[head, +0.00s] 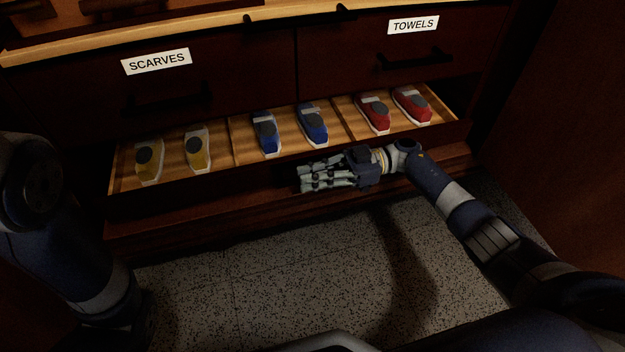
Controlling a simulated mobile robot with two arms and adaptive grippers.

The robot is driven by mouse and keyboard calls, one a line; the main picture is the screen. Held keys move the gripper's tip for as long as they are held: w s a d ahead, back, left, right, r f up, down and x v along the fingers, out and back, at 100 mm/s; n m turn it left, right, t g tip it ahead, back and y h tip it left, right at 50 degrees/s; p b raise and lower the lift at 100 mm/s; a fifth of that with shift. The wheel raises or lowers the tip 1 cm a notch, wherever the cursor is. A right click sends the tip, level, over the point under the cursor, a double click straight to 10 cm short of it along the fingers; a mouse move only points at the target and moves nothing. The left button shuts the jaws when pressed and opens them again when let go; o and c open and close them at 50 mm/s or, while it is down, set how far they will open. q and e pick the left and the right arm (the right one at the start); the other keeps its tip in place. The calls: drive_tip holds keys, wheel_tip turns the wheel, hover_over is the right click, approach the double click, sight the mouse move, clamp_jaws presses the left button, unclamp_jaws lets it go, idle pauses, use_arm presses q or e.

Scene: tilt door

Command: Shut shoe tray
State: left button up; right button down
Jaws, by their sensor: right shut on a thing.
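The shoe tray (200,190) is pulled out below the drawers. Its dark front panel faces me, and its light wooden inside holds a yellow pair (149,158), a blue pair (266,133) and a red pair (374,112) of shoes, split by thin dividers. My right gripper (306,178) is at the middle of the tray's front, shut on the tray there. Its fingers hide the part they hold. My left arm comes in at the left edge, but its gripper is out of view.
Above the tray are two shut drawers, labelled SCARVES (156,61) and TOWELS (413,25), with dark bar handles. A dark wooden panel (570,130) stands on the right. The speckled floor (260,270) in front of the tray is clear.

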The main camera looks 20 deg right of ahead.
drive_tip(key=shift+w, duration=0.15)
drive_tip(key=c, duration=1.6)
unclamp_jaws()
drive_tip(key=d, duration=1.2)
drive_tip(key=shift+w, duration=0.2)
